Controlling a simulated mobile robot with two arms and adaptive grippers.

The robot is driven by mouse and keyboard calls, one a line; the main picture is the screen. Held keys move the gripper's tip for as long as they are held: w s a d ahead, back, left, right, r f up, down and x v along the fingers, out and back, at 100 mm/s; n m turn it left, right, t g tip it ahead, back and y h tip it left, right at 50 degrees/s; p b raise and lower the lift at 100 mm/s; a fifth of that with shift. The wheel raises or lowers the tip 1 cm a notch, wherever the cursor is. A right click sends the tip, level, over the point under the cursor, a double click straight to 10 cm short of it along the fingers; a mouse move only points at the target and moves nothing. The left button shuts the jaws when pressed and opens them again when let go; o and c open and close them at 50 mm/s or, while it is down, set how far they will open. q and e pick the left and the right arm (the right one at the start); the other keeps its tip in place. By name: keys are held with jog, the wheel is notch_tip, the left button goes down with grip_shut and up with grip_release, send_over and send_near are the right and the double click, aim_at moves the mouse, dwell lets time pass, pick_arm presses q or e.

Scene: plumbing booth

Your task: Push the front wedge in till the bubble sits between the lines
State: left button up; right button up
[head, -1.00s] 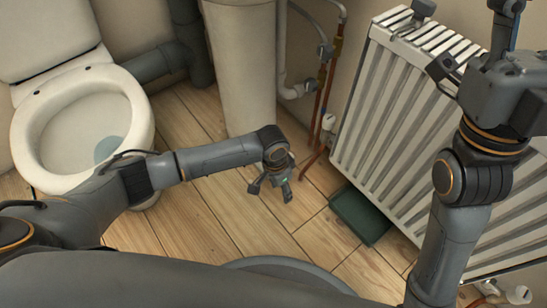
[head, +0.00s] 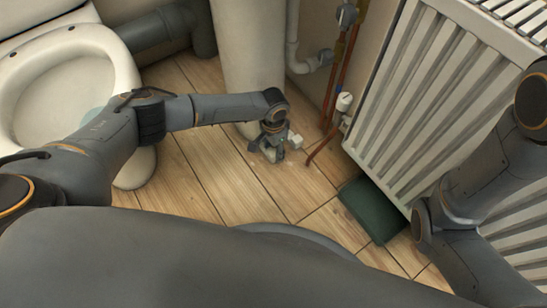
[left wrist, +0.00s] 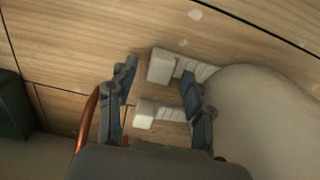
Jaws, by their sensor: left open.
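Two off-white wedges with ribbed tops show in the left wrist view, their thin ends towards the base of a pale round column (left wrist: 265,110). One wedge (left wrist: 147,113) lies between the fingers of my left gripper (left wrist: 158,105). The other wedge (left wrist: 161,66) lies just past the fingertips. I cannot tell which is the front one. In the head view my open left gripper (head: 273,148) is low at the column's (head: 248,60) foot, with a white block (head: 294,140) beside it. Contact with a wedge is unclear. No bubble or lines are visible. My right gripper is out of view.
A toilet (head: 60,85) stands at the left. Copper pipes (head: 331,85) and a white valve (head: 344,101) are right of the column. A white radiator (head: 415,100) and a dark green box (head: 372,208) are at the right. Wooden floor (head: 215,185) is clear in front.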

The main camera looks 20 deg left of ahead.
pick_arm(q)
jog(key=shift+f+b, duration=0.6)
jog(key=shift+f, duration=0.75)
jog(key=shift+c, duration=0.4)
grip_shut()
